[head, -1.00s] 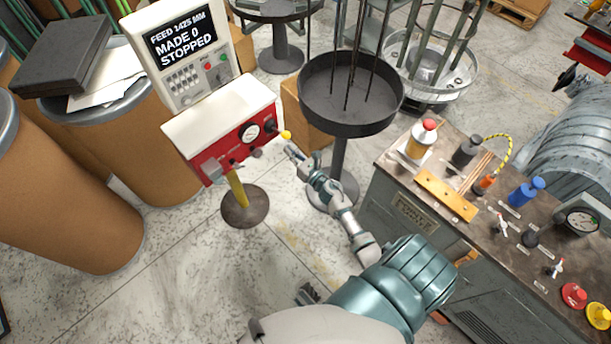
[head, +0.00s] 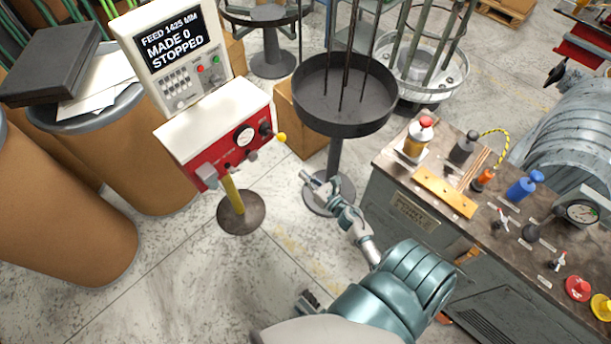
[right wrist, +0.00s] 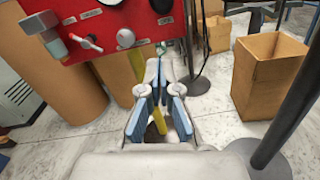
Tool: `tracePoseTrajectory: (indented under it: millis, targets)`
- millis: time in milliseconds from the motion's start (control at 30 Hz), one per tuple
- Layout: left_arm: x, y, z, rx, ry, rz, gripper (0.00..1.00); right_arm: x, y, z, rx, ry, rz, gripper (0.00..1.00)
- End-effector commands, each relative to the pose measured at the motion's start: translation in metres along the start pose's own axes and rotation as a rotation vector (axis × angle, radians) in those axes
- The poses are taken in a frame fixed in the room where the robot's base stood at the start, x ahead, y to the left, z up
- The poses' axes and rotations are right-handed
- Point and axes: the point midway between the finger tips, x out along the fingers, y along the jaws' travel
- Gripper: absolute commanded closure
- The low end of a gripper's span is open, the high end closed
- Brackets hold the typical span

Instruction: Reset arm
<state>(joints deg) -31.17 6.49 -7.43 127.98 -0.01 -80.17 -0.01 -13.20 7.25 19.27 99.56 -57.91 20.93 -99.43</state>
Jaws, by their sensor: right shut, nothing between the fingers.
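My right gripper (head: 305,177) is shut and empty, in free air below and to the right of the red control box (head: 218,150). It also shows in the right wrist view (right wrist: 157,72), with its blue-padded fingers together in front of the box's lower edge. The gripper is apart from the knob. The screen (head: 174,42) above reads "FEED 1425 MM, MADE 0, STOPPED". My left gripper is out of view.
A round dark tray on a stand (head: 344,112) stands just behind my right gripper. A workbench (head: 385,165) with bottles and tools is at the right. Brown drums (head: 55,220) are at the left. The floor (head: 180,280) below the box is clear.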

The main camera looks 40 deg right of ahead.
Motion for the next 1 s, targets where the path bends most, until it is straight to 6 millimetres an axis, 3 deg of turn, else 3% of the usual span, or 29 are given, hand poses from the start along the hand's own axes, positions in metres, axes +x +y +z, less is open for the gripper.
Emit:
tracePoseTrajectory:
  millis: [367, 467, 533, 667, 800, 900, 1000]
  targets:
    - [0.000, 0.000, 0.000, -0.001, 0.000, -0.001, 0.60, 0.000, -0.002, -0.001, 0.006, 0.001, -0.002, 1.00]
    - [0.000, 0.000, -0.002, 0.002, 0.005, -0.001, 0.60, -0.002, -0.002, -0.007, 0.105, 0.014, -0.032, 1.00]
    - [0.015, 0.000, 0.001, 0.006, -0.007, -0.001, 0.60, -0.005, -0.004, -0.022, 0.289, 0.039, -0.095, 1.00]
    - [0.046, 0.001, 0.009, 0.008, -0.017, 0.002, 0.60, -0.032, -0.004, -0.084, 0.871, 0.119, -0.345, 1.00]
    - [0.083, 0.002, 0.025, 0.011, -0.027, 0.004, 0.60, -0.098, 0.018, -0.179, 1.526, 0.180, -0.784, 1.00]
    - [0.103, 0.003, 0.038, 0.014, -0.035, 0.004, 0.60, -0.155, 0.045, -0.232, 1.834, 0.172, -1.124, 1.00]
    - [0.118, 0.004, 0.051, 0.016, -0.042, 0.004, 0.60, -0.210, 0.074, -0.268, 2.017, 0.126, -1.444, 1.00]
